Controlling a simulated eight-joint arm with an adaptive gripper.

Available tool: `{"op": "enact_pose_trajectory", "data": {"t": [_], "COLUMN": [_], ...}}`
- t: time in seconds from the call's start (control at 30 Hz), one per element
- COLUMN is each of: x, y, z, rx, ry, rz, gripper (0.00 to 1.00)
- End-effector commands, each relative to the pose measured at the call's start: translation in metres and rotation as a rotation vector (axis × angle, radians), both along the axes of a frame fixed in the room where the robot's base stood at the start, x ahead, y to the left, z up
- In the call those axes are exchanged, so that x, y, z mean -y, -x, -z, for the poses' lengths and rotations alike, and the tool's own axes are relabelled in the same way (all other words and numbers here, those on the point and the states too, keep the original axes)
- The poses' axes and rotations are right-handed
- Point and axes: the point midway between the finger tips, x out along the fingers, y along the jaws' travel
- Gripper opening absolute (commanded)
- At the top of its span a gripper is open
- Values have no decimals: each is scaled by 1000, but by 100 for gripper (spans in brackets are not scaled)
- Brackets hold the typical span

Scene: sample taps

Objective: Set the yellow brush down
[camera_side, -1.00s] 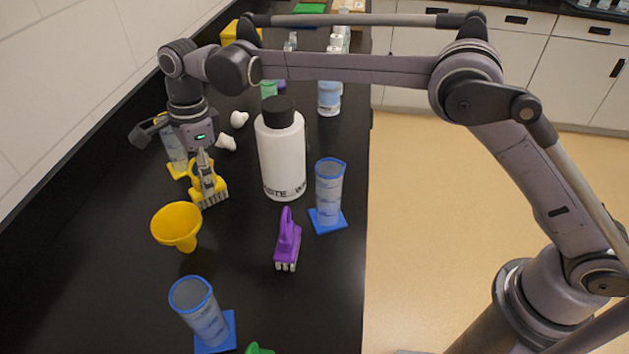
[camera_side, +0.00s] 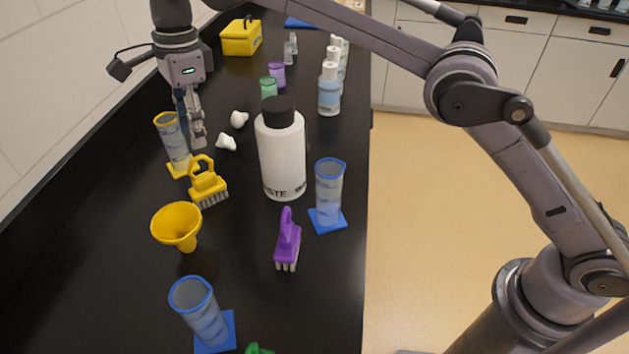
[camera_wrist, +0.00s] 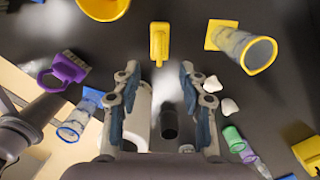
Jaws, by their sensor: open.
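The yellow brush (camera_side: 207,183) stands on the black bench with its bristles down and its loop handle up, between the yellow funnel and a yellow-rimmed cylinder. In the wrist view the yellow brush (camera_wrist: 159,43) lies ahead of the fingertips, clear of both. My gripper (camera_side: 195,135) hangs in the air above and behind the brush, apart from it. In the wrist view my gripper (camera_wrist: 157,75) has its two fingers spread with nothing between them.
A yellow funnel (camera_side: 177,225), a yellow-rimmed cylinder (camera_side: 174,142), a white waste bottle (camera_side: 281,160), a purple brush (camera_side: 288,240) and blue-rimmed cylinders (camera_side: 329,190) stand around. White pieces (camera_side: 226,142) lie near the bottle. Bare bench (camera_side: 80,270) shows at the front left.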

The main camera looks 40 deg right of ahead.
Motion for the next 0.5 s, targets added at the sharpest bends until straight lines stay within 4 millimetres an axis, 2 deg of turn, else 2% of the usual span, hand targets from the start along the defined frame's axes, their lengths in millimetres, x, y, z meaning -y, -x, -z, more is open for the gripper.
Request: {"op": "enact_pose_trajectory", "data": {"t": [0.27,0.37,0.5], "x": [5,17,51], "y": [0,-2,-2], "z": [-14,-23,-41], "rx": [5,27,94], "ry": [-1,-6,-15], "rz": [-9,-51,-174], "gripper": [43,43,43]}}
